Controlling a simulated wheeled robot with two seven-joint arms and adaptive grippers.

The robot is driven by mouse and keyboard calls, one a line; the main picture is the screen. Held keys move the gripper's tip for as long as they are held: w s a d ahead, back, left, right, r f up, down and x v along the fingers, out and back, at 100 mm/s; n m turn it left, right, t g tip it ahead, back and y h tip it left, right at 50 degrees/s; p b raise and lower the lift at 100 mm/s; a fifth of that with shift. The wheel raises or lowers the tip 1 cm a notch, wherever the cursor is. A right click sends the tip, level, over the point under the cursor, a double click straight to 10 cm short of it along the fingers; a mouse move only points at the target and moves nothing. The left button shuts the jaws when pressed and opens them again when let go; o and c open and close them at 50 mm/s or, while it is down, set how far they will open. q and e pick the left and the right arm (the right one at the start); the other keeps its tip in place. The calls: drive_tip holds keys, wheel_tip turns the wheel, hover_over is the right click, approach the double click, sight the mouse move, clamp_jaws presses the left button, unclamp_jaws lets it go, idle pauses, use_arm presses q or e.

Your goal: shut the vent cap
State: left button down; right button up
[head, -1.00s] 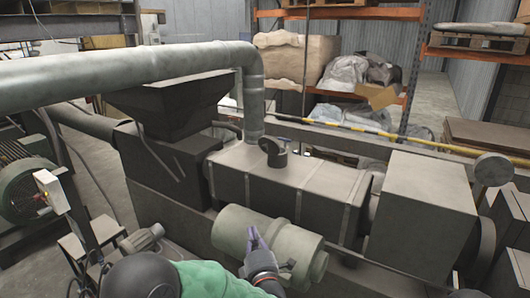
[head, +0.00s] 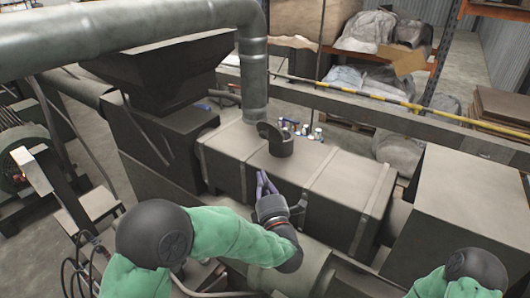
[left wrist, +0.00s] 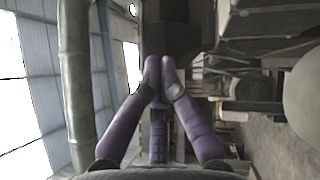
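The dark vent pipe (head: 284,147) stands on top of the long grey box, with the dark round vent cap (head: 270,132) tilted up at its left side, so it looks open. My left gripper (head: 263,174) is just in front of the vent, below it in the head view, and apart from it. Its purple fingers point toward the vent. In the left wrist view its fingertips (left wrist: 162,78) come together with nothing seen between them. The vent cap cannot be made out clearly in the left wrist view. My right gripper is out of view.
The long grey box (head: 325,182) carries the vent. A thick pipe (head: 253,75) comes down just behind and left of it. Several small items (head: 300,128) lie behind the vent. A yellow-black bar (head: 400,101) runs across the back.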

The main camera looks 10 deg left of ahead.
sight(267, 136)
use_arm(q)
drive_tip(key=w+d+p+x, duration=0.1)
drive_tip(key=d+p+x, duration=0.1)
drive_tip(key=x, duration=1)
drive_tip(key=shift+r, duration=0.4)
drive_tip(key=shift+w+d+r, duration=0.15)
drive_tip(key=shift+w, duration=0.05)
drive_tip(key=shift+w+r+m+h+p, duration=0.1)
drive_tip(key=shift+r+m+h+p, duration=0.1)
drive_tip(key=shift+m+h+p, duration=0.15)
